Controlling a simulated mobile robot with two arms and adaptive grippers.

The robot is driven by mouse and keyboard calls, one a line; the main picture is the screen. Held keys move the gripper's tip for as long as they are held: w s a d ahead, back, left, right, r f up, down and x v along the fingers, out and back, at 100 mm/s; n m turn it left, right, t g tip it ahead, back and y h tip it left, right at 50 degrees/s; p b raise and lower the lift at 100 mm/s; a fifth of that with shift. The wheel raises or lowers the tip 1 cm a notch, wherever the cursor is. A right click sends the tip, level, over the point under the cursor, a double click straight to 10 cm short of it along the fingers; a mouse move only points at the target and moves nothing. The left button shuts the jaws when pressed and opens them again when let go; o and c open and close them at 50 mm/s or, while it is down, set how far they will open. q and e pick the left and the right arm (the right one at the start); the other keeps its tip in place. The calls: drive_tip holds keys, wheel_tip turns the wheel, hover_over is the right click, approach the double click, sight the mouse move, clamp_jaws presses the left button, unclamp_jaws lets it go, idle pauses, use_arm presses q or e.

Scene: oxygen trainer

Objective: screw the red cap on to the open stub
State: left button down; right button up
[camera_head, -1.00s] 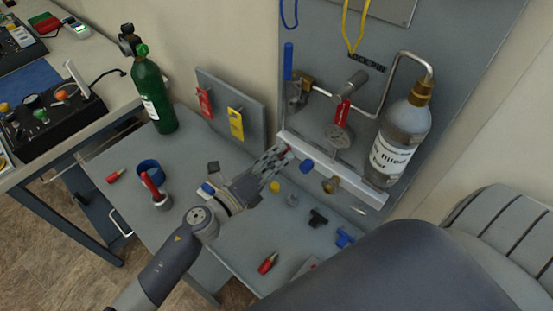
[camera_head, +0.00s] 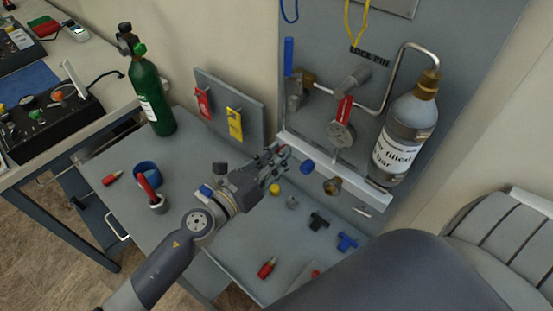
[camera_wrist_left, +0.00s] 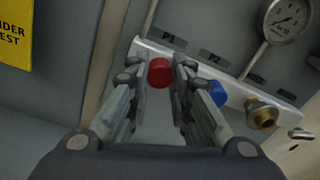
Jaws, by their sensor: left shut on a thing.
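The red cap (camera_wrist_left: 160,72) is between the fingertips of my left gripper (camera_wrist_left: 162,74) in the left wrist view. The left gripper (camera_head: 279,156) is shut on it and is at the white rail (camera_head: 319,171) on the panel, below the label P1. A stub behind the cap is hidden, so I cannot tell whether cap and stub touch. To the right on the rail are a blue cap (camera_wrist_left: 216,93) and a brass fitting (camera_wrist_left: 262,113) with an open end. In the head view the blue cap (camera_head: 306,167) and brass fitting (camera_head: 332,186) also show. My right gripper is not in view.
A pressure gauge (camera_head: 341,134) and a grey bottle (camera_head: 404,138) are above the rail. Small loose parts lie on the table below, including a black tee piece (camera_head: 318,221) and a blue one (camera_head: 347,242). A green cylinder (camera_head: 152,98) stands at the left.

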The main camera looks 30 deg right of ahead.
use_arm(q)
drive_tip(key=shift+f+m, duration=0.15)
drive_tip(key=shift+m, duration=0.25)
drive_tip(key=shift+m, duration=0.6)
drive_tip(key=c, duration=1.4)
unclamp_jaws()
drive_tip(key=shift+c, duration=0.2)
drive_tip(key=shift+a, duration=0.1)
drive_tip(key=a+n, duration=0.1)
drive_tip(key=a+n+p, duration=0.1)
drive_tip(key=n, duration=0.1)
drive_tip(key=shift+s, duration=0.4)
